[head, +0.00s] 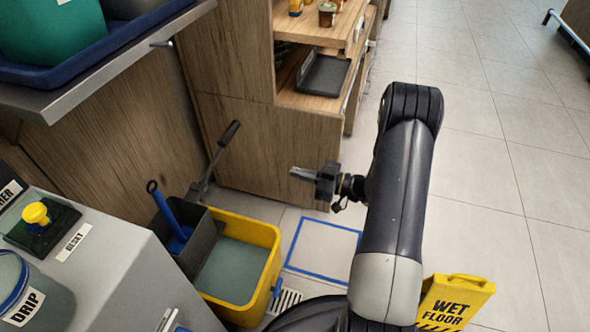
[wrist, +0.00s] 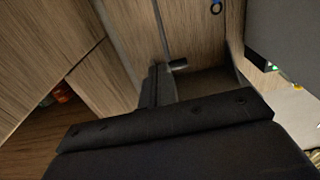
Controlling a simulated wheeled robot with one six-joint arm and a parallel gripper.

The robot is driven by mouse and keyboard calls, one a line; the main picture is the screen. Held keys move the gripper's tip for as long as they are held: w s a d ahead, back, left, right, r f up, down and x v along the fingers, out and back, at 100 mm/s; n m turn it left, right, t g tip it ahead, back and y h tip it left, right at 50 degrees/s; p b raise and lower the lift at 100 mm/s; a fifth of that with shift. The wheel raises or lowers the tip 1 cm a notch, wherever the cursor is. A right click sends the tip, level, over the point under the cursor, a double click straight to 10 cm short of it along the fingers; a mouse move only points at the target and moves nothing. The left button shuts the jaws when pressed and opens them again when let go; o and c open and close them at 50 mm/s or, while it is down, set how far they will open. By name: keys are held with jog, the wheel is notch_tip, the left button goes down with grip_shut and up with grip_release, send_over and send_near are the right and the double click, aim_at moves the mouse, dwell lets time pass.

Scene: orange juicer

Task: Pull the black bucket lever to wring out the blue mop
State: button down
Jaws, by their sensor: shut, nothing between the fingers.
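The yellow bucket (head: 262,232) stands on the floor at the lower left of the head view, with grey water inside. A dark wringer (head: 197,243) sits at its left end. The blue mop (head: 168,212) stands tilted in the wringer, its looped handle top up. The lever (head: 218,150) rises tilted from the wringer, its black grip up and to the right. My gripper (head: 293,172) is shut and empty, to the right of the lever and apart from it in the picture. In the wrist view, a dark stub, apparently the lever grip (wrist: 178,65), shows just beyond my fingers (wrist: 155,85).
A wooden cabinet (head: 265,150) stands behind the bucket and close to my gripper. A yellow wet-floor sign (head: 453,300) stands at the lower right. Tiled floor is clear on the right.

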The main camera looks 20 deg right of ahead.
jog(key=s+d+f, duration=0.1)
jog(key=s+d, duration=0.2)
jog(key=d, duration=0.1)
jog(key=shift+d+f+p, duration=0.35)
jog(key=shift+d+f, duration=0.05)
jog(key=shift+s, duration=0.1)
dwell(1.1)
